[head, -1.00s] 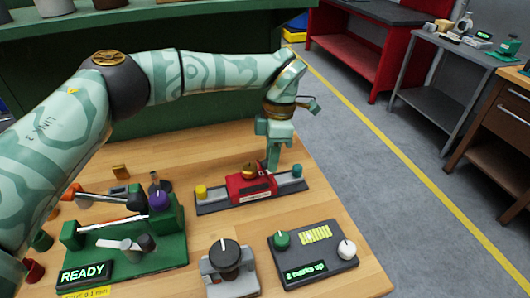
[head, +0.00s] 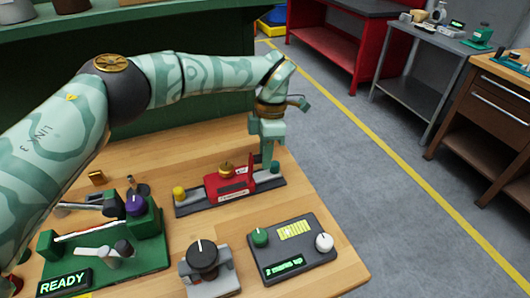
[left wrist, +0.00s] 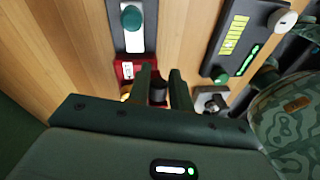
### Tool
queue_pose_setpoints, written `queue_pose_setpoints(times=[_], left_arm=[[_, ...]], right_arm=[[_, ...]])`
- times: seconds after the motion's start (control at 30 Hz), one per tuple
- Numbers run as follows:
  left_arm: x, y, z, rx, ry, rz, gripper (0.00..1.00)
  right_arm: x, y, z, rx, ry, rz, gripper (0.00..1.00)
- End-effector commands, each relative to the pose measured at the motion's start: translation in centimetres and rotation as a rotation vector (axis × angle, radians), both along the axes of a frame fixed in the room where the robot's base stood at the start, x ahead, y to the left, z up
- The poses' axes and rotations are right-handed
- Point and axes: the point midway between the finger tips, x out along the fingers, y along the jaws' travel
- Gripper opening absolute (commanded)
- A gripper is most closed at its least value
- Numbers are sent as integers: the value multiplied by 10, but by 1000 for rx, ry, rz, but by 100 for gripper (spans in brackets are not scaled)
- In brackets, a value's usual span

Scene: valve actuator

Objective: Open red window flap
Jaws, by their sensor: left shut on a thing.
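The red housing (head: 215,193) sits on a dark rail on the wooden bench in the head view, with a brass knob on top. Its red window flap (head: 251,173) appears to stand up at the right end, against my gripper. My left gripper (head: 268,163) points down there and is shut on the flap, though the fingers hide most of the contact. In the left wrist view, the fingers (left wrist: 162,88) show with a dark thing between them, and part of the red housing (left wrist: 124,70) lies beside them. My right gripper is out of view.
A yellow button (head: 179,193) and a teal button (head: 275,167) flank the housing on the rail. A grey panel (head: 290,262) with green and white knobs, a black-knob block (head: 203,256) and a green fixture (head: 152,260) stand nearer.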

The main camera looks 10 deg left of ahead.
Motion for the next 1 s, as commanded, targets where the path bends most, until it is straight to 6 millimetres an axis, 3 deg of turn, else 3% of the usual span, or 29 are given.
queue_pose_setpoints(times=[0.27,0.3,0.37,0.73,0.87,1.0], left_arm=[[0,1,-5,4,1,-3,0],[0,1,-5,4,1,-3,30],[0,1,-4,3,2,-3,43],[2,0,5,3,-1,-1,43],[6,-1,28,3,-4,0,43],[14,-3,66,4,-5,1,43]], right_arm=[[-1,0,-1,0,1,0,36],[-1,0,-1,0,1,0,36],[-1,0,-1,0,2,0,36],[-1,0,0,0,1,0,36],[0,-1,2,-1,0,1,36],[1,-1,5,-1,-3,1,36]])
